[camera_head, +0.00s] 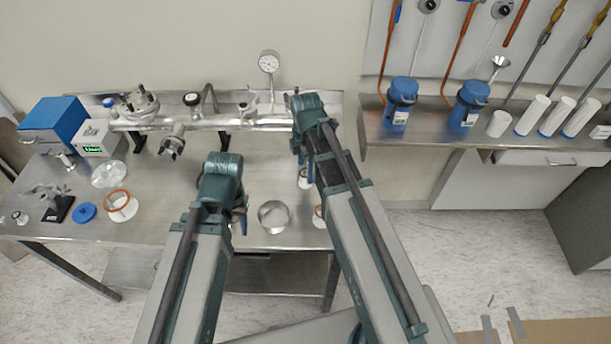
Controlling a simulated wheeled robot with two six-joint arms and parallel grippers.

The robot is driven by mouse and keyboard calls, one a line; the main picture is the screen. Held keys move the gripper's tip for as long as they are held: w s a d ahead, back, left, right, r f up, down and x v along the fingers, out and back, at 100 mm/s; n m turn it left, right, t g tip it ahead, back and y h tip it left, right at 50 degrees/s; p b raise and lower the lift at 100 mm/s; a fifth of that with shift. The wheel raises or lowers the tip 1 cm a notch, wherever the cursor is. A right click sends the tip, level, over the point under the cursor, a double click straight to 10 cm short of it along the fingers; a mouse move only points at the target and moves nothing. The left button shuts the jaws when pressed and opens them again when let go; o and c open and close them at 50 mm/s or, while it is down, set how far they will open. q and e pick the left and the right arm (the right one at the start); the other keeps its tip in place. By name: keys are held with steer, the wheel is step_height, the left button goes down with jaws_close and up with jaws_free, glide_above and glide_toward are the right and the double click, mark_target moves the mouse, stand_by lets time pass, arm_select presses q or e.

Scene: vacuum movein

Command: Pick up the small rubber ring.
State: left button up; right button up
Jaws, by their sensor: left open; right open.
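An orange ring (118,199) lies on a white round piece at the left of the steel bench (150,225). A second orange-rimmed piece (318,213) shows only in part beside my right arm, at the bench's right end. I cannot tell which of these, if either, is the small rubber ring. My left gripper (241,217) is over the bench's front middle, open, with its fingers partly hidden by its wrist. My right gripper (299,155) is open, further back near the pipe's right end, and mostly hidden by its own arm. I see nothing held in either gripper.
A steel pipe with valves (215,122) and a gauge (269,62) runs along the bench's back. A blue box (55,124) and blue cap (84,212) are at left. Blue flasks (401,100) stand on the right shelf.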

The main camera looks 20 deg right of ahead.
arm_select(q)
steer(key=shift+f, duration=0.25)
arm_select(e)
steer(key=shift+f, duration=0.2)
stand_by(0.4)
steer(key=c, duration=1.2)
arm_select(q)
steer(key=shift+r, duration=0.15)
arm_select(e)
steer(key=shift+r, duration=0.15)
